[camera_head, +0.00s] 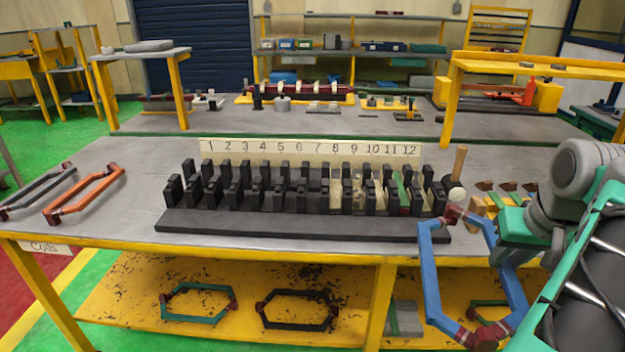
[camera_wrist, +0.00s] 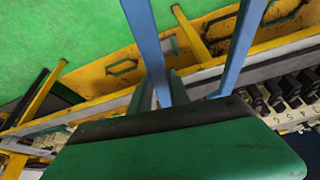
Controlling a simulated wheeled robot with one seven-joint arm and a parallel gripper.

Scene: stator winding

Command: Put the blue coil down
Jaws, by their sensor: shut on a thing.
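The blue coil (camera_head: 431,270), a long six-sided loop with dark red wrapped ends, hangs steeply at the right, in front of the table's front edge in the head view. My gripper (camera_head: 497,242) is shut on its right-hand side.
An orange coil (camera_head: 84,198) and a dark coil (camera_head: 38,191) lie on the table (camera_head: 130,236) at the left, near a "Coils" label. A mallet (camera_head: 458,165) stands beyond the block's right end. Teal (camera_head: 196,320) and black (camera_head: 297,325) coils lie on the lower shelf.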

